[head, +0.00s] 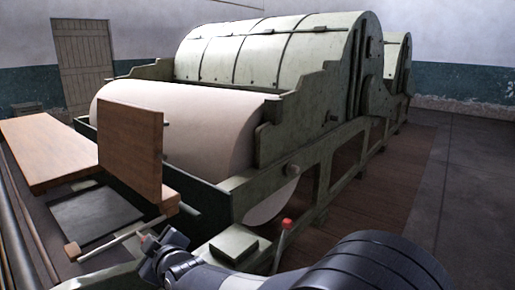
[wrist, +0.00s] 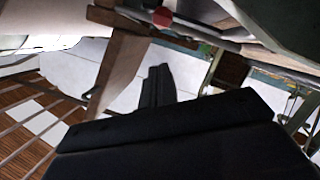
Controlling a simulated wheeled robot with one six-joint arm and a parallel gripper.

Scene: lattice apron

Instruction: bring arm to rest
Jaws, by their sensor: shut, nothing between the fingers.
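My arm reaches in from the lower right of the head view, low in front of the machine. Its far end is at the lower middle left, near a pale rod. My gripper (wrist: 157,95) shows in the wrist view as dark, blurred shapes.
A large green machine (head: 275,45) with a pale cloth-covered roller (head: 200,125) fills the middle. An upright wooden board (head: 130,150), a wooden table (head: 48,150) and a dark plate (head: 95,214) are at left. A red-tipped lever (head: 287,224) stands close to my arm. Floor at right is clear.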

